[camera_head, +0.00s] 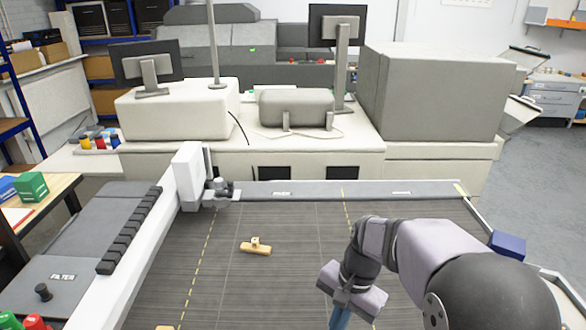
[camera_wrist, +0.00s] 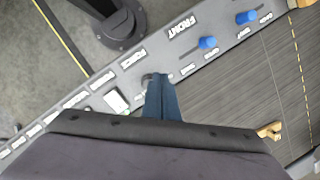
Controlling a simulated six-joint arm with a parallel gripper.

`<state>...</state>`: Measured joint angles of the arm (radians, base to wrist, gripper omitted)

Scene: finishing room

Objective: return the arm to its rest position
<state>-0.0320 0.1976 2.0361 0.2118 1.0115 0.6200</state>
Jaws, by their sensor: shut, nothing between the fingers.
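My gripper (camera_wrist: 160,80) is shut and empty in the wrist view, its blue fingers together over the edge of the dark ribbed bed near the grey labelled strip. In the head view my gripper (camera_head: 340,318) shows at the bottom, right of centre; its tips are cut off by the frame edge. My arm reaches in from the lower right and bends down over the bed (camera_head: 285,290). No marker for a rest position shows.
A wooden piece with a knob (camera_head: 256,248) lies on the bed, left of the gripper. Another wooden piece (camera_head: 165,327) is cut off at the bottom edge. A labelled strip (camera_wrist: 130,70) carries blue knobs (camera_wrist: 208,42). A blue block (camera_head: 508,244) sits at the right rail.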

